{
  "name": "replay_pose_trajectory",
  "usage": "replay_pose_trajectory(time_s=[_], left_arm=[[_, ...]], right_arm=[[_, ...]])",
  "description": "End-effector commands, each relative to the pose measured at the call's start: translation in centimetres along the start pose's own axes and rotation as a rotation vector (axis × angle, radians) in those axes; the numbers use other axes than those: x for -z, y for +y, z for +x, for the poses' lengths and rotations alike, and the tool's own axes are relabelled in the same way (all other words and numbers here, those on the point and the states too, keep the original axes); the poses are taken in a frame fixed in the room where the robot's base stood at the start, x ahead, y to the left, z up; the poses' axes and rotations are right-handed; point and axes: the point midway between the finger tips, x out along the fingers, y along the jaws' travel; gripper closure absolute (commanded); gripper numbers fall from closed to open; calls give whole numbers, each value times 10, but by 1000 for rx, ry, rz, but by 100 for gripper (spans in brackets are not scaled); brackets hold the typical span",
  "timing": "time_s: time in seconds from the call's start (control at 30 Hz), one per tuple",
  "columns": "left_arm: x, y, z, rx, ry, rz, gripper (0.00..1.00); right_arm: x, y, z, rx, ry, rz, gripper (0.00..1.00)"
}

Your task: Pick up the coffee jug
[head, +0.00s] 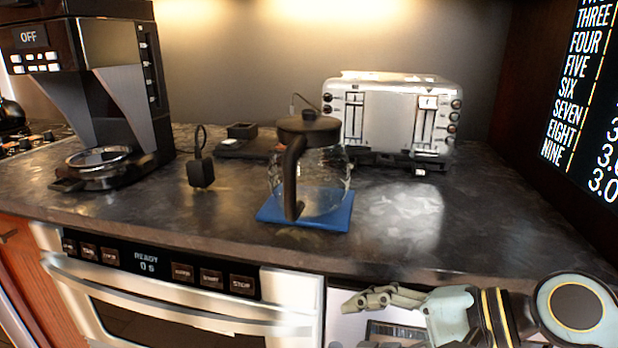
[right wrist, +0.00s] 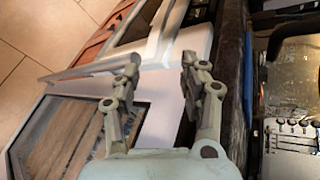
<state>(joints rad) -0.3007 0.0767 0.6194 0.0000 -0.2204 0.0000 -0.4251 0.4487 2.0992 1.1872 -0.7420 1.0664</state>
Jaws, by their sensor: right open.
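The coffee jug (head: 335,178) is a clear glass jug with a dark lid and a dark curved handle facing the front. It stands upright on a blue mat (head: 335,217) near the counter's front edge. My right gripper (head: 345,302) is in front of the counter, below and to the right of the jug, apart from it. In the right wrist view its two fingers (right wrist: 160,72) are spread and empty. My left gripper is not in view.
A coffee maker (head: 125,85) stands at the left and a silver toaster (head: 390,115) behind the jug. A small black object (head: 201,173) stands left of the jug. The microwave drawer (head: 160,290) is below the counter. Counter right of the mat is clear.

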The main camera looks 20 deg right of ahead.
Motion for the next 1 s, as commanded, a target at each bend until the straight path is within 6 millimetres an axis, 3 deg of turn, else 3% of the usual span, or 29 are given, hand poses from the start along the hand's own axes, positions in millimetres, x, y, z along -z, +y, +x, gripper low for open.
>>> replay_pose_trajectory(time_s=[0.2, 0.4, 0.5, 0.67, 1.0], left_arm=[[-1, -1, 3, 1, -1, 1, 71], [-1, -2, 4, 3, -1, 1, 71], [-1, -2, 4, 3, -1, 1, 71], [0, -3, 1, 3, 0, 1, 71], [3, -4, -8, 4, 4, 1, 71]], right_arm=[[-28, -62, -17, 143, -165, 376, 56], [-27, -122, -39, 254, -337, 901, 56], [-24, -138, -46, 274, -392, 1064, 56], [-25, -150, -43, 288, -424, 1139, 56], [-32, -167, -5, 286, -419, 1136, 56]])
